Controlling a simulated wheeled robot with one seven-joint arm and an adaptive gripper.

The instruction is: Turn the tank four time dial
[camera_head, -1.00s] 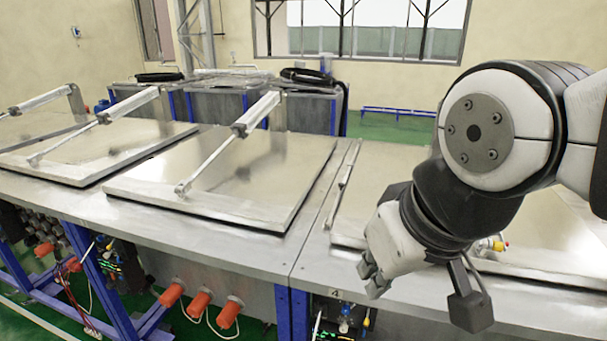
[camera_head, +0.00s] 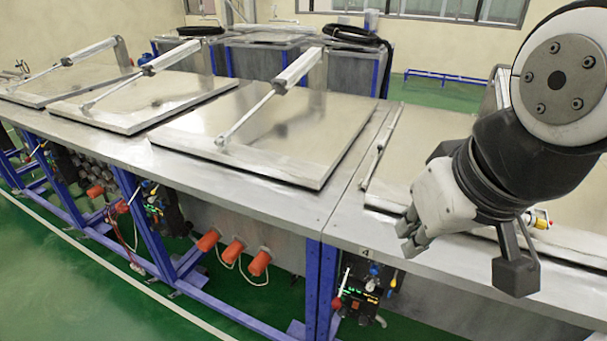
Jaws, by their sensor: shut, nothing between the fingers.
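The tank four control panel (camera_head: 362,292) hangs under the front edge of the steel bench, below a small label "4" (camera_head: 365,253). It carries small lit green and red parts, a blue knob, gauges and a red lever. Which part is the time dial is too small to tell. My gripper (camera_head: 407,238) is shut and empty. It hangs above the bench edge, up and to the right of the panel in the picture, and appears apart from it.
Closed steel lids (camera_head: 270,130) with pneumatic cylinders line the bench top. Orange plugs (camera_head: 234,251) stick out below it, left of a blue leg (camera_head: 320,290). A similar panel (camera_head: 153,203) sits further left. The green floor in front is free.

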